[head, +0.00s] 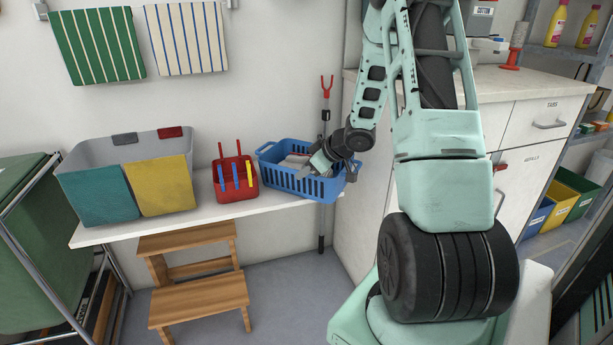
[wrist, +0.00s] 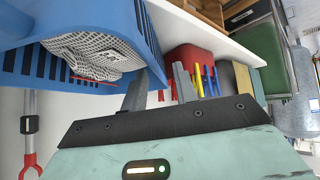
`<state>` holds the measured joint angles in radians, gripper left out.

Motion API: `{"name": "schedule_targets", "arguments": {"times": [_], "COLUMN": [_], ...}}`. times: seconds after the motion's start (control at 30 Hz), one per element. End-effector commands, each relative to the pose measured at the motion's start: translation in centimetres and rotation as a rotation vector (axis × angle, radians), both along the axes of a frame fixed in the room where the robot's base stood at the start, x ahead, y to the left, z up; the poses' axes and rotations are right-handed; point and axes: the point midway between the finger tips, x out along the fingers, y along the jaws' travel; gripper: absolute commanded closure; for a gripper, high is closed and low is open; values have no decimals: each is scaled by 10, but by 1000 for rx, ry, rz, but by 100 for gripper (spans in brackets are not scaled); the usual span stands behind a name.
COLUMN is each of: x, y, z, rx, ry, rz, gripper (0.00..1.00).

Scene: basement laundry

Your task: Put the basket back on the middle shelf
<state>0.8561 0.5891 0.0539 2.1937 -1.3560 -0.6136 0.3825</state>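The blue slatted basket (head: 290,183) sits on the right end of a white wall bench (head: 205,213), with light cloth inside. In the wrist view the basket (wrist: 75,12) fills the upper left, with patterned white cloth (wrist: 95,52) in it. My gripper (head: 322,163) is at the basket's right side, by its rim. In the wrist view my gripper's fingers (wrist: 160,85) are spread, one on each side of the basket's near wall edge. I see a gap and no clear grip. At the right is a grey shelf unit (head: 568,52) with several levels, partly cut off.
A red caddy (head: 234,191) stands left of the basket, and a grey bin with teal and yellow fronts (head: 165,187) beyond it. A wooden step stool (head: 200,297) stands below. A white cabinet (head: 540,125) is between the bench and shelves. A red-tipped pole (head: 322,228) leans behind the basket.

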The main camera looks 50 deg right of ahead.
Motion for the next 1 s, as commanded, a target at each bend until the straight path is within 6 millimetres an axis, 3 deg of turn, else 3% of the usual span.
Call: {"name": "schedule_targets", "arguments": {"times": [0.3,0.57,0.6,0.7,1.0], "x": [31,36,36,36,36], "y": [2,2,2,2,1], "z": [-32,-33,-33,-33,-32], "rx": [2,0,0,0,-1], "ry": [0,0,0,0,-2], "rz": [2,0,0,0,0], "gripper": [71,71,74,100,100]}}
